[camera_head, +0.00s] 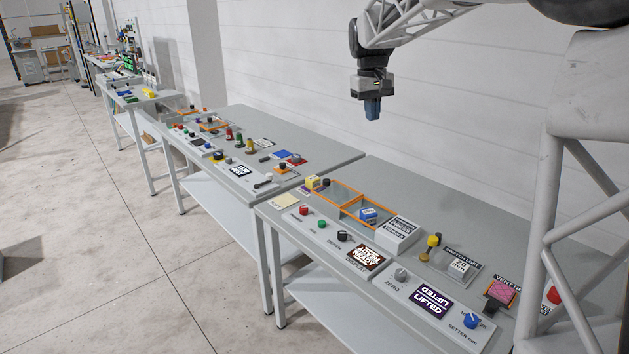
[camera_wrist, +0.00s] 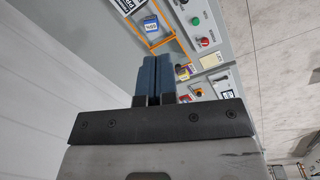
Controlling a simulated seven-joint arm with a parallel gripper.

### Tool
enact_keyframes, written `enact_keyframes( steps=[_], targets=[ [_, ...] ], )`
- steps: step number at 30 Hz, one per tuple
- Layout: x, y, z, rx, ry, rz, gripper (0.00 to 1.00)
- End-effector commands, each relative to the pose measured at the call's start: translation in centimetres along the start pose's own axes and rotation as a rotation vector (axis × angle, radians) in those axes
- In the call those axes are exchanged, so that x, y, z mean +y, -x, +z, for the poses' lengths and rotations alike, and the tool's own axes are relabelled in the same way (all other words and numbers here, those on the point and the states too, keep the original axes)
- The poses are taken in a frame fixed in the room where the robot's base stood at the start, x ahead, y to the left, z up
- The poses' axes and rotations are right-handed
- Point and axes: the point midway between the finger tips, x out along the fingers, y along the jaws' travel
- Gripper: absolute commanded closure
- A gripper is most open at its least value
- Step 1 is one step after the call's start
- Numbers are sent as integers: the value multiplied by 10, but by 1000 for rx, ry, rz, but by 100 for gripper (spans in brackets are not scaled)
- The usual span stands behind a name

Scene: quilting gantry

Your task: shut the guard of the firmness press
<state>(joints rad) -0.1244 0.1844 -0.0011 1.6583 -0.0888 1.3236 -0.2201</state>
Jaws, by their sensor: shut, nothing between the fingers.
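The orange-framed clear guard (camera_head: 341,204) lies at the back left of the near table, by a blue labelled block (camera_head: 367,215) and a white labelled box (camera_head: 398,234). I cannot tell how far the guard is open. In the wrist view, the orange frame (camera_wrist: 161,42) shows beyond my fingers, with the blue block (camera_wrist: 151,23) near it. My gripper (camera_head: 372,116) is shut and empty, high above the back of the table and apart from the guard. In the wrist view, its blue fingers (camera_wrist: 152,62) are together.
A yellow block (camera_head: 312,183) stands at the guard's left end. A yellow-topped post (camera_head: 433,241) stands to the right. The table's back strip is clear, with a white wall behind.

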Motion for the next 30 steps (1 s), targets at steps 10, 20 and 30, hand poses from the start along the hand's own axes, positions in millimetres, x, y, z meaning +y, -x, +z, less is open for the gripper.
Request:
enact_keyframes(
  steps=[10,20,30],
  targets=[
    [2,-13,-85,-44,65,4,100],
    [-2,-33,-160,-86,124,7,100],
    [-10,-63,-232,-129,182,10,100]
  ],
)
